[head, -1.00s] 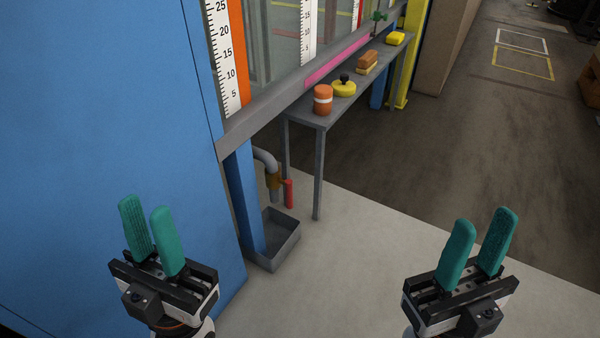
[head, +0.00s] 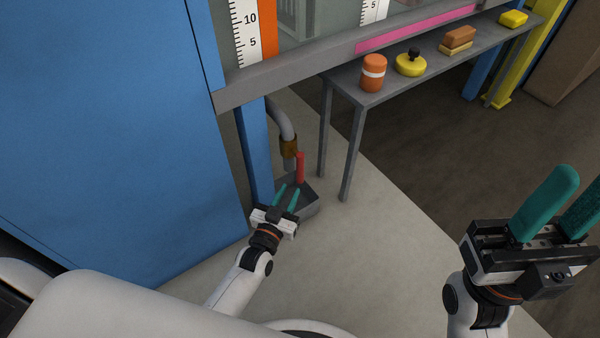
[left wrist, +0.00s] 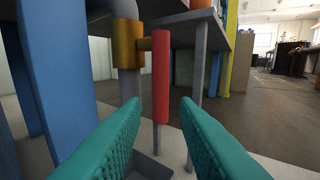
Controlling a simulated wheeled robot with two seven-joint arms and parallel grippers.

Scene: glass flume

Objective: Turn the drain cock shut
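The drain cock is a brass body (head: 289,146) on a grey bent pipe under the flume, with a red lever (head: 300,168) at its right side. The lever hangs about upright, alongside the pipe. In the left wrist view the red lever (left wrist: 160,77) stands ahead, between my fingertips in the picture, and the brass body (left wrist: 128,43) is to its left. My left gripper (head: 286,195) is open and empty, low in front of the lever and apart from it. My right gripper (head: 572,204) is open and empty at the right, far from the cock.
A grey tray (head: 308,204) sits on the floor below the pipe. A blue post (head: 255,150) stands left of the pipe. A grey bench (head: 376,97) at the right holds an orange jar (head: 373,74), a yellow round item (head: 411,64) and sponges. Floor in front is clear.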

